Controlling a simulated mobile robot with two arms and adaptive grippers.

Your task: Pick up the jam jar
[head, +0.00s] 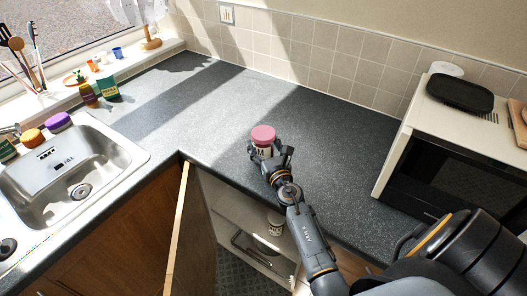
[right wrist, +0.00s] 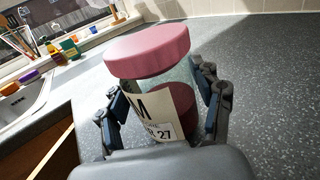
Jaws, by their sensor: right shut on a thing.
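The jam jar (head: 263,140) has a pink lid, a cream label and dark red contents. It is at the front part of the grey worktop, near the corner above the open cupboard. My right gripper (head: 268,161) is shut around its sides. In the right wrist view the jar (right wrist: 150,52) stands between the two fingers of the gripper (right wrist: 163,110), slightly tilted in the picture. I cannot tell whether its base touches the worktop. My left gripper is not in view.
A steel sink (head: 75,165) is at the left, with bottles (head: 88,95) behind it. A microwave (head: 445,150) stands at the right. A cupboard door (head: 178,230) is open below the worktop (head: 190,100), with another jar (head: 275,222) inside. The worktop behind the jam jar is clear.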

